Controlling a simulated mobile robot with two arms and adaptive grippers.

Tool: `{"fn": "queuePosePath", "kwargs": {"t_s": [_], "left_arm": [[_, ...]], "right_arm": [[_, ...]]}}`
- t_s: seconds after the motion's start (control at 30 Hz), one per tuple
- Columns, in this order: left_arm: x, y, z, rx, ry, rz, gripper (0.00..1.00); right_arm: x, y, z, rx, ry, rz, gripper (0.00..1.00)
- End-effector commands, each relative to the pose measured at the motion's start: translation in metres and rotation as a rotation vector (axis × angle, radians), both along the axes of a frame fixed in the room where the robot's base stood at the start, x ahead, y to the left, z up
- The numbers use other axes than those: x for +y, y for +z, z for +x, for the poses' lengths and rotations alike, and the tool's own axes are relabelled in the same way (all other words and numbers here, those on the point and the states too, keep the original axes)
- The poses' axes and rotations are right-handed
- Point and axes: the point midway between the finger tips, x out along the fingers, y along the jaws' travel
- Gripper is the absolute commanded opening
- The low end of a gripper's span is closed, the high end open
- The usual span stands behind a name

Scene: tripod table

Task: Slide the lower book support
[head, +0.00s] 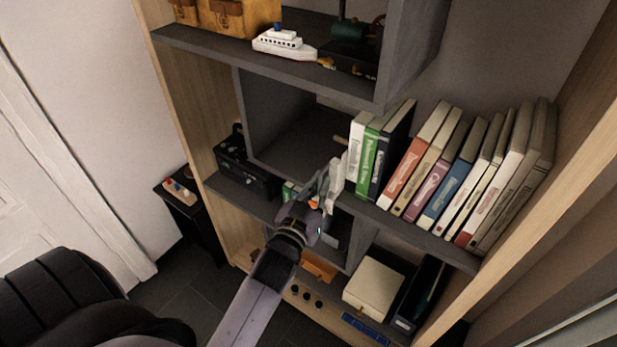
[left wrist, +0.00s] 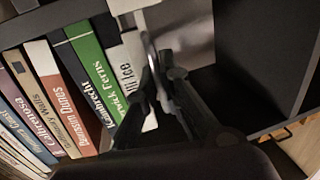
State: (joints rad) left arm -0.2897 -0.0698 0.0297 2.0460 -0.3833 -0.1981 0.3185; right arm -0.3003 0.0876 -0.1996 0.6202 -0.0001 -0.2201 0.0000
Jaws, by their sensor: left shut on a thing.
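The lower book support (head: 336,187) is a pale piece at the left end of the book row on the middle shelf, largely hidden behind my gripper in the head view. In the left wrist view a pale part of the support (left wrist: 187,30) shows behind the fingers. My left gripper (head: 326,188) is shut on it, close beside the white book (head: 355,150). The fingers also show in the left wrist view (left wrist: 161,65). A green book (head: 370,155) stands to the right of the white one. My right gripper is not in view.
Several more books lean to the right along the shelf (head: 455,252). An open dark cubby (head: 300,140) lies left of the support. A toy ship (head: 285,43) stands on the shelf above. A black radio-like box (head: 243,165) stands at the left, and a cream box (head: 373,287) stands below.

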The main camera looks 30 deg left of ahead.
Motion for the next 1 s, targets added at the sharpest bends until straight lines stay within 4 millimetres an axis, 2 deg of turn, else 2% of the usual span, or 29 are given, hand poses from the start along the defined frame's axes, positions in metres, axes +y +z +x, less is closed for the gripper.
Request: {"fn": "queuePosePath", "kwargs": {"t_s": [0.13, 0.3, 0.33, 0.43, 0.63, 1.0], "left_arm": [[-0.005, 0.001, 0.000, -0.003, -0.006, 0.005, 0.00], [-0.004, 0.001, 0.000, -0.003, -0.005, 0.004, 0.00], [-0.004, 0.001, 0.000, -0.003, -0.005, 0.004, 0.07], [-0.003, 0.001, 0.000, -0.003, -0.005, 0.004, 0.14], [-0.003, 0.002, 0.000, -0.004, -0.004, 0.005, 0.27], [-0.003, 0.002, -0.004, -0.003, -0.004, 0.004, 0.27]], "right_arm": [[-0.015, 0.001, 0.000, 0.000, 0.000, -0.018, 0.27], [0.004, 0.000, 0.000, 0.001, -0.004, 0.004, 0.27], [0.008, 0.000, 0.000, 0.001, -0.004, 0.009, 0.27], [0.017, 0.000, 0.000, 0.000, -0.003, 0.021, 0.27], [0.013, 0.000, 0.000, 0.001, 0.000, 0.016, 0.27], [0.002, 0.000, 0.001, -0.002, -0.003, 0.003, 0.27]]}}
